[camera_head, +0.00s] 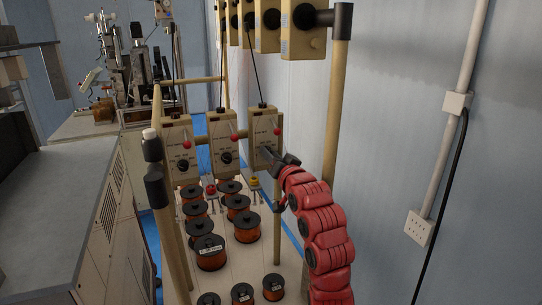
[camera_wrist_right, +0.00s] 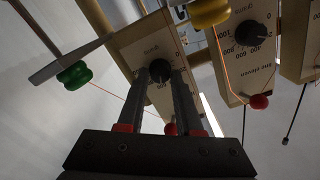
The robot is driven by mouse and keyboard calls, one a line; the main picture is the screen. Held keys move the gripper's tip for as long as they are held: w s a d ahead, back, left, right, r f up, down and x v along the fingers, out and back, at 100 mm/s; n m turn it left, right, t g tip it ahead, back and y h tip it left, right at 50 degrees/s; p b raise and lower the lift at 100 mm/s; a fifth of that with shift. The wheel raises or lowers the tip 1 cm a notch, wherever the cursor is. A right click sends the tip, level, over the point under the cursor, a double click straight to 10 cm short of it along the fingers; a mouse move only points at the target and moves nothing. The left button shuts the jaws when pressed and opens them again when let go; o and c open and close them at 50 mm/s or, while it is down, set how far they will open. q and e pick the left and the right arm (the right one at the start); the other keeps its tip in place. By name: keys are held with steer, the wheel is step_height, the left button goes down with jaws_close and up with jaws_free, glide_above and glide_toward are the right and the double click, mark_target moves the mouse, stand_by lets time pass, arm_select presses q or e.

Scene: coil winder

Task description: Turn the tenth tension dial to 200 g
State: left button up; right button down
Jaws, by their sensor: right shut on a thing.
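Three beige tension units hang in a row in the head view: a left one (camera_head: 177,135), a middle one (camera_head: 221,128) and a right one (camera_head: 264,123). My red right arm reaches the right unit, and its gripper (camera_head: 283,159) covers that unit's dial in the head view. In the right wrist view my right gripper (camera_wrist_right: 172,82) is shut on a black dial (camera_wrist_right: 159,71), with a finger on each side. The dial's pointer and most of its scale are hidden, so its setting cannot be read. My left gripper is out of view.
Another dial (camera_wrist_right: 250,33) with a numbered scale sits beside the held one. Several dark-orange wire spools (camera_head: 210,252) stand below the units. A wooden post (camera_head: 337,100) and the wall are close on the right; a grey cabinet (camera_head: 75,215) is on the left.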

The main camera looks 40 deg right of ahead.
steer(key=shift+f, duration=0.1)
steer(key=shift+a+n+b, duration=0.2)
steer(key=shift+n+b, duration=7.45)
steer(key=shift+n, duration=0.25)
steer(key=c, duration=0.6)
jaws_free()
steer(key=shift+w, duration=0.1)
